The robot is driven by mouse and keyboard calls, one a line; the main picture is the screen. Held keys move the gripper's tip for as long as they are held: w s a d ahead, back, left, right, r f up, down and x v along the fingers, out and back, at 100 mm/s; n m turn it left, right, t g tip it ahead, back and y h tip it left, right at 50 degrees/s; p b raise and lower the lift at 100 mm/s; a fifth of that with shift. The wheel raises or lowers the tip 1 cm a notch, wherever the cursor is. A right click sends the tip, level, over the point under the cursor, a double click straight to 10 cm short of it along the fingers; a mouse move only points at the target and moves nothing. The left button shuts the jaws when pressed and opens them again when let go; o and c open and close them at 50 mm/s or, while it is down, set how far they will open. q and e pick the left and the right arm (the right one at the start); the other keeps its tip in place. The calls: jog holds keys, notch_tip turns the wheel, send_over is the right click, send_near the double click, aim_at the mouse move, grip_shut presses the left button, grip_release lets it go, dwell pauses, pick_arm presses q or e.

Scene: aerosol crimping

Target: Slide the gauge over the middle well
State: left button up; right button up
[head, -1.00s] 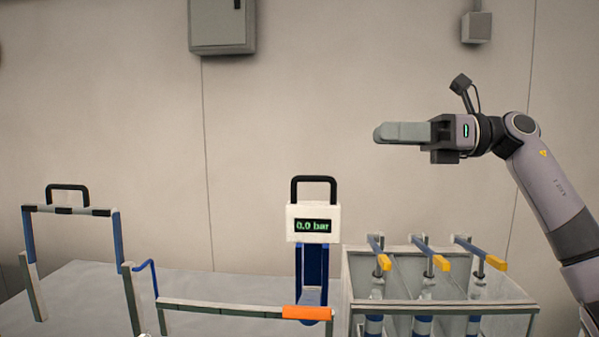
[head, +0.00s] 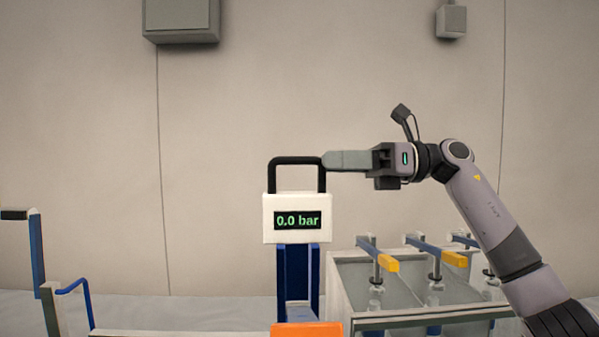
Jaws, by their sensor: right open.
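The gauge (head: 297,218) is a white box with a green "0.0 bar" display and a black loop handle (head: 297,160) on top. It stands upright on a blue column, left of the clear-walled box of wells (head: 345,290). My right gripper (head: 326,160) comes in from the right at handle height. It is open, and its fingertips overlap the handle's right upper corner in the picture; I cannot tell whether they touch or straddle it. The middle well is part of the box, under the middle yellow-tipped lever (head: 452,258). My left gripper is not in view.
An orange block (head: 307,330) sits in front of the gauge's column. A left yellow-tipped lever (head: 389,263) sticks out toward me, and my right arm partly covers the right end of the box. A blue frame (head: 36,250) stands at the left.

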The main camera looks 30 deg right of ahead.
aim_at(314, 162)
jog(key=x, duration=0.6)
jog(key=shift+w+a+p, duration=0.1)
jog(key=shift+p, duration=0.3)
jog(key=shift+c, duration=0.3)
grip_shut()
